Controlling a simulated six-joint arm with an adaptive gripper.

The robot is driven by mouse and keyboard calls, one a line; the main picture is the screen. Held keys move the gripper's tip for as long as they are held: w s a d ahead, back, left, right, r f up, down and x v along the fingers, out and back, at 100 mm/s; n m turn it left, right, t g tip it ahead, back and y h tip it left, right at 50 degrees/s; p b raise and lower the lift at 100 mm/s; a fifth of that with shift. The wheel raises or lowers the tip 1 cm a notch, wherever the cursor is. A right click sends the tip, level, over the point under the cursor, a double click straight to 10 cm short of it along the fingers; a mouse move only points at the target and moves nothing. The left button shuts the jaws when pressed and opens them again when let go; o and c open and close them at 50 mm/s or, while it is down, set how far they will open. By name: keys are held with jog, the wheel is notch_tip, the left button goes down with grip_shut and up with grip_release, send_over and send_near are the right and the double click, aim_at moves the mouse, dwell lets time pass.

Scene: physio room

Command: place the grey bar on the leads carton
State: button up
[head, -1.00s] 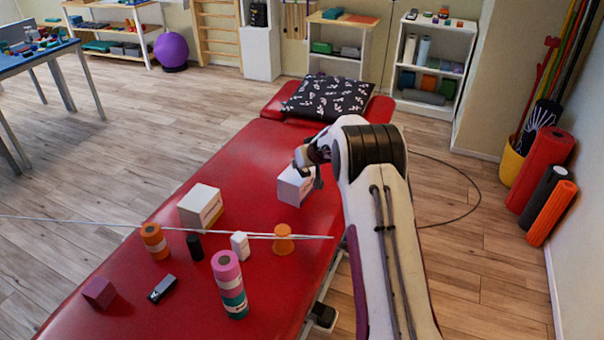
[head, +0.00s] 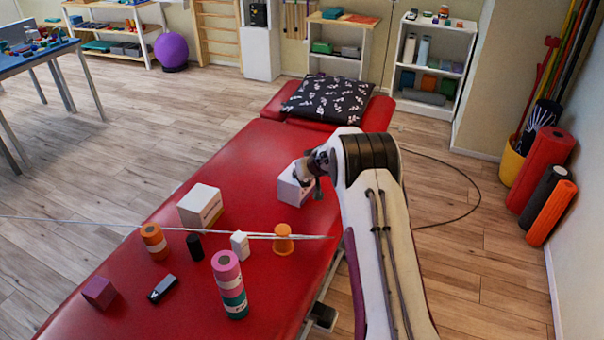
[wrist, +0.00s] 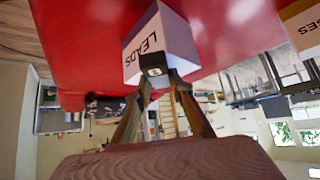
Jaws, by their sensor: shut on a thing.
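The leads carton (head: 289,192) is a white box standing on the red couch, left of my gripper in the head view. In the wrist view the carton (wrist: 146,42) appears upside down with LEADS on its face. My gripper (head: 310,176) is at the carton's top right in the head view. In the wrist view my gripper (wrist: 158,80) has its fingertips closed on a small dark block, seen end-on, which I take as the grey bar (wrist: 153,65). The bar overlaps the carton's top edge there; I cannot tell if they touch. In the head view the bar is not clearly visible.
On the red couch (head: 150,323) are another white carton (head: 195,207), an orange roll (head: 154,241), a black cylinder (head: 195,247), a small white box (head: 240,245), an orange spool (head: 283,240), a stacked-roll column (head: 228,280), a purple cube (head: 99,292) and a dark gadget (head: 162,289).

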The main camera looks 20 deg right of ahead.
jog(key=o, duration=1.1)
jog(key=shift+f, duration=0.1)
jog(key=shift+s+r, duration=0.25)
jog(key=shift+r, duration=0.15)
jog(key=shift+v, duration=5.65)
